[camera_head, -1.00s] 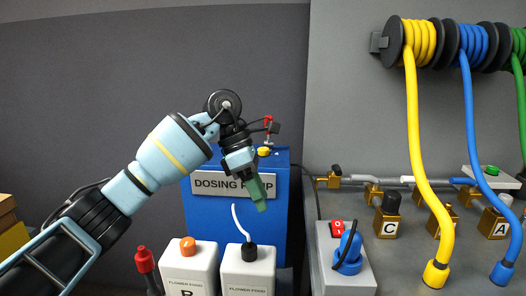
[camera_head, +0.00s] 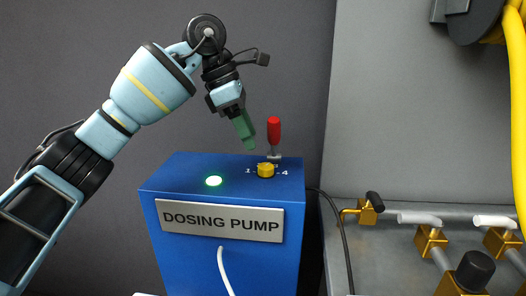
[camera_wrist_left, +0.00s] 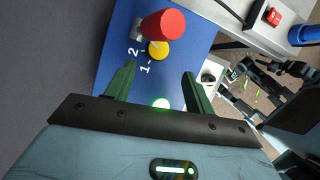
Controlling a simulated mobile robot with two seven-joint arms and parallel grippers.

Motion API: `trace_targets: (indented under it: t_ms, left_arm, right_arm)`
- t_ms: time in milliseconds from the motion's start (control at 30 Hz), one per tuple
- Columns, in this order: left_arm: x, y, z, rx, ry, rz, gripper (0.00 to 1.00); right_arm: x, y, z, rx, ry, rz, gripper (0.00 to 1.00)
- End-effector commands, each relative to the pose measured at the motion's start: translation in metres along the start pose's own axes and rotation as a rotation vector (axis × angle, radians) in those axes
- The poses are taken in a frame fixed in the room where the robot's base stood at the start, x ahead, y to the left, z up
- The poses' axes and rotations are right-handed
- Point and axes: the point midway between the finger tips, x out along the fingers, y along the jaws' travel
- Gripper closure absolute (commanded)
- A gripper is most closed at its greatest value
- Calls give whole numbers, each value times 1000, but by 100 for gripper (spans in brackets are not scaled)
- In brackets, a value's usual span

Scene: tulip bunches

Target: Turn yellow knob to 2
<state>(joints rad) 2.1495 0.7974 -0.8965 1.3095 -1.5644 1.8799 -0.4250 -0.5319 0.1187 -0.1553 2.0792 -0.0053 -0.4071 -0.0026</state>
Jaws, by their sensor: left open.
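The yellow knob (camera_head: 265,170) sits on top of the blue dosing pump (camera_head: 165,250), between the printed marks 1 and 4. The wrist view also shows the knob (camera_wrist_left: 159,50), with marks 1 and 2 beside it. I cannot tell which number it points at. My left gripper (camera_head: 246,133) is open and empty, with green fingers, above the pump and a little left of the knob. In the wrist view the open fingers (camera_wrist_left: 158,72) point towards the knob, which lies beyond their tips. My right gripper is not in view.
A red-handled lever (camera_head: 274,131) stands right behind the knob; in the wrist view its handle (camera_wrist_left: 163,24) partly covers the knob. Brass valves (camera_head: 430,243) and a grey bench lie to the right.

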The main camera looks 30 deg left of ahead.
Motion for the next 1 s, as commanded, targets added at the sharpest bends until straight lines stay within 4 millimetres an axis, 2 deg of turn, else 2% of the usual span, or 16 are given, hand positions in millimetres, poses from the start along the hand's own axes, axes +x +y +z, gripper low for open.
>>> trace_targets:
  t_ms: [367, 467, 800, 1000]
  left_arm:
    - [2, 0, 0, 0, 0, 2, 46]
    - [11, 0, -1, 0, 2, 1, 46]
    - [61, 0, -1, 0, 1, 1, 46]
    - [75, 0, 0, 0, 0, 3, 46]
  right_arm:
    - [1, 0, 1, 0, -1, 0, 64]
    - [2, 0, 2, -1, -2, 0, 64]
    - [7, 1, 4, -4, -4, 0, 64]
    - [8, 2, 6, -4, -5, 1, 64]
